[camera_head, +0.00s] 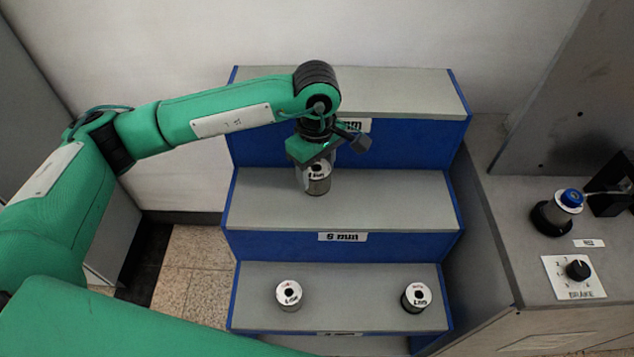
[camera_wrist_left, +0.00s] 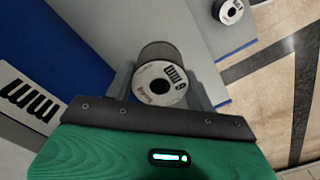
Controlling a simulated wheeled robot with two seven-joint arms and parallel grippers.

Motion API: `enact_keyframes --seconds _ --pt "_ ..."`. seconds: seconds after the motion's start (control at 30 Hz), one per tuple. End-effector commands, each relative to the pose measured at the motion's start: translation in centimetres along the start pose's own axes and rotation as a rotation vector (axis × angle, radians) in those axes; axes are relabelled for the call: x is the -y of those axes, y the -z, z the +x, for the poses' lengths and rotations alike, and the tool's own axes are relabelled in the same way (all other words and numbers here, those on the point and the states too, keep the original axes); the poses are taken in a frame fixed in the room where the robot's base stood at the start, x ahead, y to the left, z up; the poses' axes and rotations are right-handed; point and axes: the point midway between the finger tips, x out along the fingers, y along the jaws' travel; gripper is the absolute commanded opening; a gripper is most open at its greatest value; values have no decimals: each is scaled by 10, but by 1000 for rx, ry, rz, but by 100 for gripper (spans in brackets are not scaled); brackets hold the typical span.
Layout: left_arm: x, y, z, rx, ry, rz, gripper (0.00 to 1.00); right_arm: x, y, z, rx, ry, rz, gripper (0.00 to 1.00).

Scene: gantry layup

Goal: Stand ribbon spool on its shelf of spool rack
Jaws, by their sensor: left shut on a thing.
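The spool rack (camera_head: 390,202) is a blue stepped rack with grey shelf tops. A ribbon spool (camera_head: 318,184) with a white top face and dark hub hole is upright at the middle shelf. My left gripper (camera_head: 317,172) is shut on it from above. In the left wrist view the spool (camera_wrist_left: 160,84) sits between the two grey fingers. I cannot tell whether its base touches the shelf. Two other spools stand on the lower shelf, one at left (camera_head: 289,296) and one at right (camera_head: 416,297). My right gripper is not in view.
A label reading mm (camera_head: 344,237) is on the middle shelf's front edge; the top shelf's label is partly hidden by my gripper. The top shelf (camera_head: 400,95) is bare. A grey bench at right carries a brake dial (camera_head: 577,270) and a blue-topped knob (camera_head: 571,198).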

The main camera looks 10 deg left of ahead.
Motion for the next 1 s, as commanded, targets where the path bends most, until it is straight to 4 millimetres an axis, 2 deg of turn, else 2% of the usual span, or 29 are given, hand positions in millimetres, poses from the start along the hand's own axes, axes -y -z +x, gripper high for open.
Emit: enact_keyframes --seconds 0.27,0.53,0.7,0.93,0.97,1.0 --pt "0 0 21 1 0 0 17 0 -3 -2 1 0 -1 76" --pt "0 0 56 1 0 0 17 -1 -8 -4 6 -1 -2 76" --pt "0 0 57 0 -2 1 17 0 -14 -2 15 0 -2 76" --pt "0 0 61 0 -2 1 17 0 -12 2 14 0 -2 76" --pt "0 0 60 0 -1 1 58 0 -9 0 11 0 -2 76" --pt "0 0 60 0 0 1 66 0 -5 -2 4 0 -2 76"
